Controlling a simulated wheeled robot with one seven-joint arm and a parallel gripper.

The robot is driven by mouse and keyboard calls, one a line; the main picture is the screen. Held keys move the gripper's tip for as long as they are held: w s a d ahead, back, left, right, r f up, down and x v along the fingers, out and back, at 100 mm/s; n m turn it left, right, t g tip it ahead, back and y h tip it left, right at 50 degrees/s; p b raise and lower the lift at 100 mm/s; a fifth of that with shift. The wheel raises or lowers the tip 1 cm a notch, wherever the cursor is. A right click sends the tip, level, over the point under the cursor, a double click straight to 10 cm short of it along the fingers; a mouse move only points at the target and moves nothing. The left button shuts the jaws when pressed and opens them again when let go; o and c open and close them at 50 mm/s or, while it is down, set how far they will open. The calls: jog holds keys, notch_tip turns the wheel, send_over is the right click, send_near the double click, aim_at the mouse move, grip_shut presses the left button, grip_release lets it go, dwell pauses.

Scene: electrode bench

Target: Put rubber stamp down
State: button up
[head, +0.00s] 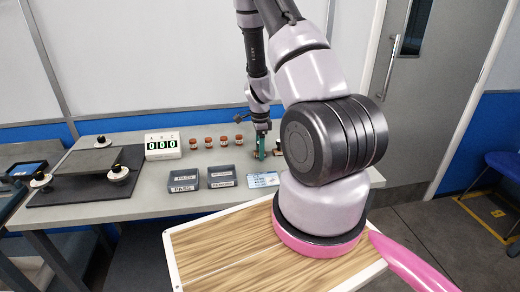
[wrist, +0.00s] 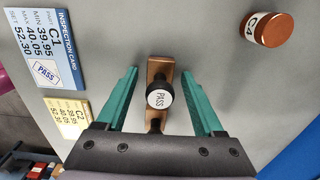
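The rubber stamp (wrist: 159,98) is a short black cylinder with a white end reading PASS. In the wrist view it sits over a copper-brown stand (wrist: 160,66), between the two teal fingers of my gripper (wrist: 159,73). The fingers are wide apart, with a clear gap to the stamp on both sides. In the head view my gripper (head: 261,147) is low over the grey bench, and the stamp cannot be made out clearly there. The inspection card C-1 (wrist: 46,40) carries a PASS mark and lies to the left.
A copper-topped C-4 piece (wrist: 270,30) stands to the right in the wrist view. A yellow C-2 card (wrist: 66,115) lies at left. On the bench (head: 150,205) are a PASS tray (head: 185,181), a second dark tray (head: 222,177), a counter (head: 162,144) and several copper-topped pieces.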

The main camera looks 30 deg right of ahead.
jog(key=shift+r, duration=0.15)
notch_tip(320, 180, up, 12)
jog(key=shift+r, duration=0.2)
jog(key=s+a+r+n+t+y, duration=0.1)
jog(key=s+a+r+n+t, duration=0.2)
jog(key=r, duration=0.6)
jog(key=s+a+r+n+y, duration=0.15)
jog(key=a+r+n, duration=0.35)
jog(key=r, duration=0.5)
jog(key=s+a+r+n+t, duration=0.4)
jog(key=s+r+n, duration=0.5)
jog(key=s, duration=0.6)
notch_tip(320, 180, up, 3)
jog(key=shift+a+f, duration=0.15)
jog(key=shift+a, duration=0.5)
jog(key=shift+h, duration=0.25)
